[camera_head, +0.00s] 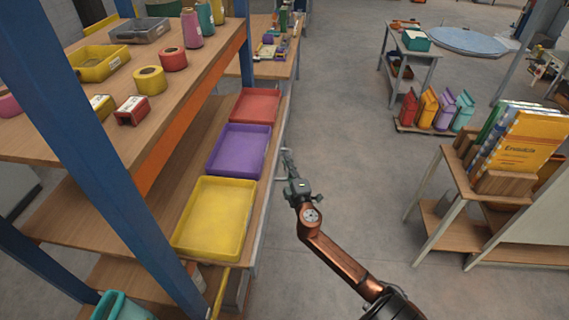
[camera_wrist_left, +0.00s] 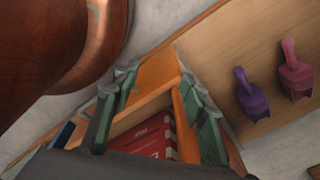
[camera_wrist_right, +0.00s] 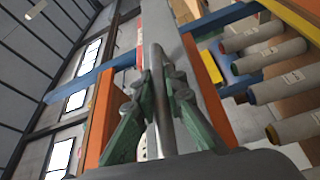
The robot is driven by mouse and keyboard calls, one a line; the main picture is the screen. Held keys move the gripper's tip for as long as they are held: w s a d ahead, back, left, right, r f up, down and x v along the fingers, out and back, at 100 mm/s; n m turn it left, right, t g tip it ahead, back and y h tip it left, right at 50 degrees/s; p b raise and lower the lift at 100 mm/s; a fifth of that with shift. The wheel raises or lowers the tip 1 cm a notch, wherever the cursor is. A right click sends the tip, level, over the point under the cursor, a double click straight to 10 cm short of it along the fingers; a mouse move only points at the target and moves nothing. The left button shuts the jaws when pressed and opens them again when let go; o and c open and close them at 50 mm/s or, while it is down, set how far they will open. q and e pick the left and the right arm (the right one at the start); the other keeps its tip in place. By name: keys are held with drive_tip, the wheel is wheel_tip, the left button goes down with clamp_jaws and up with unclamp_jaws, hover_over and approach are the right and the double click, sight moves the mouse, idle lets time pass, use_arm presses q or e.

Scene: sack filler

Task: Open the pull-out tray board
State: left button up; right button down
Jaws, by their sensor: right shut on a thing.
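The tray board (camera_head: 180,175) is the wooden level below the orange-edged upper shelf in the head view. It carries a yellow tray (camera_head: 217,217), a purple tray (camera_head: 240,150) and a red tray (camera_head: 256,105) in a row. My right gripper (camera_head: 288,163) is at the board's aisle-side edge. In the right wrist view my right gripper (camera_wrist_right: 160,95) is shut around a grey bar handle (camera_wrist_right: 158,75). My left gripper (camera_wrist_left: 158,88) shows only in the left wrist view, with its green-padded fingers apart. A red object (camera_wrist_left: 150,140) in an orange-edged box shows beyond them, apparently not gripped.
The upper shelf (camera_head: 100,135) holds spools and bins, and a blue post (camera_head: 110,160) stands at the left. Clear floor (camera_head: 340,130) lies right of the board. A stand with sacks (camera_head: 515,145) is further right. Purple and pink scoops (camera_wrist_left: 250,95) lie on wood in the left wrist view.

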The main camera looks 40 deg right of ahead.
drive_tip(key=shift+f, duration=0.1)
drive_tip(key=c, duration=2)
unclamp_jaws()
drive_tip(key=shift+o, duration=0.2)
drive_tip(key=r+v, duration=0.1)
drive_tip(key=v, duration=1.1)
drive_tip(key=shift+f, duration=0.35)
